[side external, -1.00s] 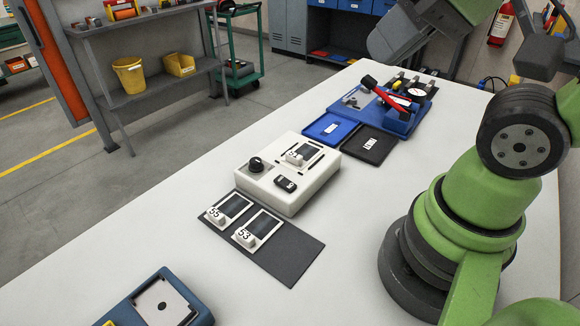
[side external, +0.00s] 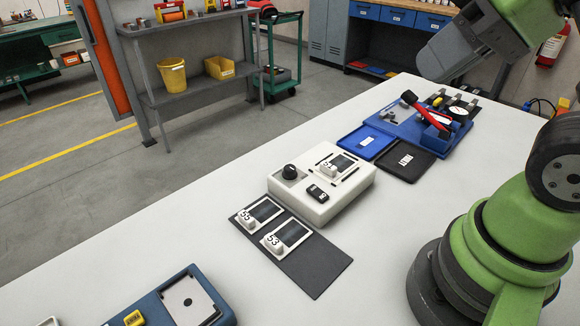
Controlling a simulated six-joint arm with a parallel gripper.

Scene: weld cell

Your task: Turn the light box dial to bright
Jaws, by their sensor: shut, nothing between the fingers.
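The light box (side external: 335,204) is a white, flat box in the middle of the table in the side external view. Its black round dial (side external: 290,172) stands at the left corner of its top; I cannot read which way it points. A dark window (side external: 345,161) with a small white tagged piece lies at its far side. A small black module (side external: 317,193) sits near its front edge. A grey end part of my arm shows at the upper right, well away from the dial. My gripper's fingers do not show.
A dark mat (side external: 310,267) with white-framed plates marked 55 and 53 lies in front of the box. Blue (side external: 366,141) and black trays (side external: 405,160) and a blue tool tray lie behind it. A blue case (side external: 190,300) is at the front.

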